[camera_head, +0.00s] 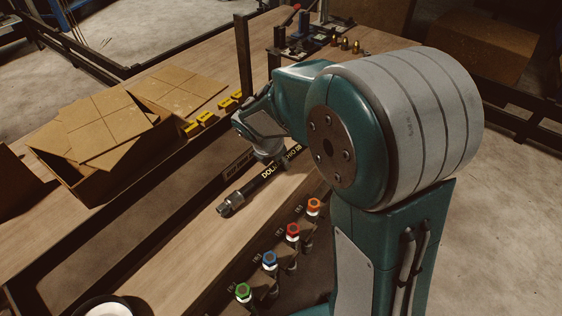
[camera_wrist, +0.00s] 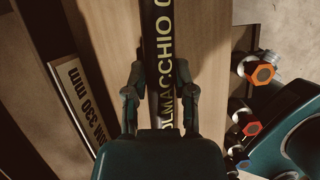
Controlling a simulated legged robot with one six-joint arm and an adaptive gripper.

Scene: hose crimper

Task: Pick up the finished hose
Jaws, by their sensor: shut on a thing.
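The hose (camera_head: 262,184) is black with yellow lettering and has a metal fitting (camera_head: 226,207) at its near left end. It lies along the wooden bench top, or very close above it; I cannot tell which. In the wrist view the hose (camera_wrist: 160,30) runs up the middle of the picture. My gripper (camera_wrist: 161,88) is shut on the hose, with one finger on each side over the lettering. In the head view my arm hides the fingers and the far end of the hose.
A labelled strip (camera_wrist: 80,98) lies left of the hose. Several capped fittings (camera_head: 292,231) with coloured hex tops stand in a row on the right. An open cardboard box (camera_head: 92,182) is at the left. Brass parts (camera_head: 344,44) stand at the back.

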